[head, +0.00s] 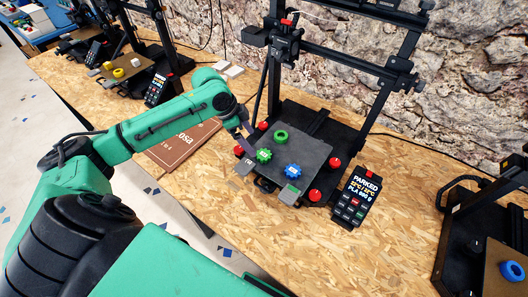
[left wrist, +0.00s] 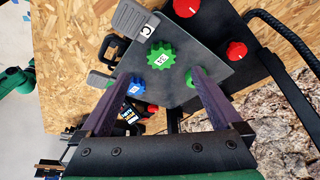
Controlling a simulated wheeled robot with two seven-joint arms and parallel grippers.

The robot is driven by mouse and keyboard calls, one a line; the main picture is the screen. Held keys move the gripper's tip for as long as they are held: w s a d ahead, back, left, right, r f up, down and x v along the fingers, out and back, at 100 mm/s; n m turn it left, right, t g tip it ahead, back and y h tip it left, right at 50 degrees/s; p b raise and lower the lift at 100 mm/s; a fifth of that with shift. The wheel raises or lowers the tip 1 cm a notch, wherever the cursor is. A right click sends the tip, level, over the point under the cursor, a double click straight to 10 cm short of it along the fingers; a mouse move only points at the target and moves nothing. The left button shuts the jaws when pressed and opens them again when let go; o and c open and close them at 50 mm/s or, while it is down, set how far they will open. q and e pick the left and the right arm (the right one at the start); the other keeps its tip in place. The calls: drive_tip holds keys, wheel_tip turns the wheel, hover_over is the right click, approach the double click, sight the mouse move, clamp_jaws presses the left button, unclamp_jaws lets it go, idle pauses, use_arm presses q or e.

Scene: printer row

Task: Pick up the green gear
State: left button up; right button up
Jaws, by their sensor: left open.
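The green gear (head: 264,156) lies on the dark print bed (head: 312,160) of the middle printer, near the bed's left edge. A blue gear (head: 293,171) lies to its right and a green ring (head: 281,136) behind it. My left gripper (head: 250,150) is close beside the green gear, open and empty. In the left wrist view, the green gear (left wrist: 160,56) shows beyond the space between the spread fingertips (left wrist: 161,74). The blue gear (left wrist: 137,85) is by the left finger; the green ring (left wrist: 190,78) is partly hidden by the right finger. My right gripper is not in view.
Red knobs (head: 335,163) stand at the bed's corners. The printer's frame (head: 345,62) rises behind it, and a control panel (head: 356,198) stands to its right. A brown board (head: 182,146) lies under my left arm. The bench front (head: 265,225) is clear.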

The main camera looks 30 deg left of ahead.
sight(263, 155)
use_arm(q)
drive_tip(key=p+x, duration=0.1)
drive_tip(key=x, duration=0.2)
drive_tip(key=p+x, duration=0.1)
drive_tip(key=x, duration=0.3)
drive_tip(key=shift+w+d+f, duration=0.15)
drive_tip(key=shift+w, duration=0.15)
drive_tip(key=shift+d+f, duration=0.1)
drive_tip(key=shift+f, duration=0.25)
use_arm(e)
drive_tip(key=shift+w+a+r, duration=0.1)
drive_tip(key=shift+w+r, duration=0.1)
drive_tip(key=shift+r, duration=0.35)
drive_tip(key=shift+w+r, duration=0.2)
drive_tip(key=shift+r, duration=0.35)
use_arm(q)
drive_tip(key=c, duration=1.4)
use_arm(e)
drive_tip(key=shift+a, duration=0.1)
